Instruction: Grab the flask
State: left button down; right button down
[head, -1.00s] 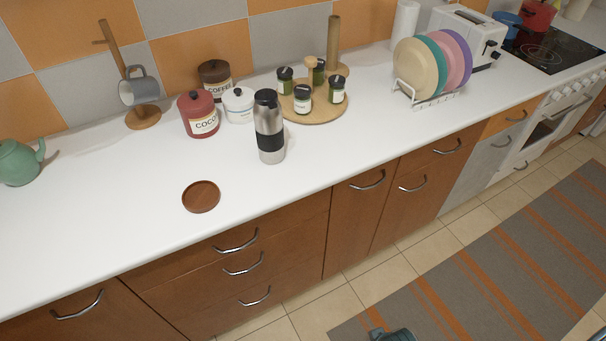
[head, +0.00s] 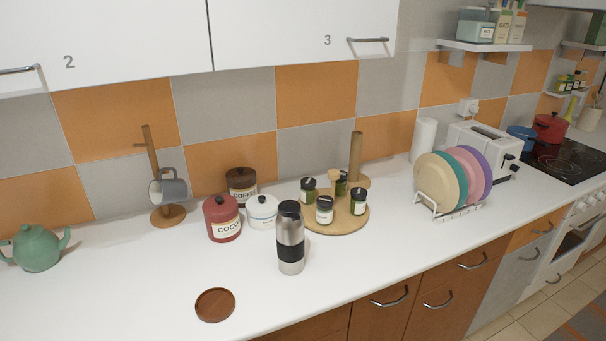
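The flask (head: 290,238) is a silver steel cylinder with a black lid and a black band around its middle. It stands upright on the white countertop (head: 150,285), near the front edge and in front of the white canister. Nothing touches it that I can see. Neither of my grippers shows in the head view.
A brown round coaster (head: 215,305) lies left of the flask. A red cocoa canister (head: 222,220), a white canister (head: 262,212) and a wooden turntable (head: 335,222) with spice jars stand behind it. A plate rack (head: 455,211) is at right. Wall cabinets (head: 290,30) hang above.

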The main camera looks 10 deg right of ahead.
aim_at(290, 234)
jog(key=l+u, duration=0.1)
jog(key=l, duration=0.85)
jog(key=i+l, duration=0.1)
jog(key=l, duration=0.85)
jog(key=u, duration=0.05)
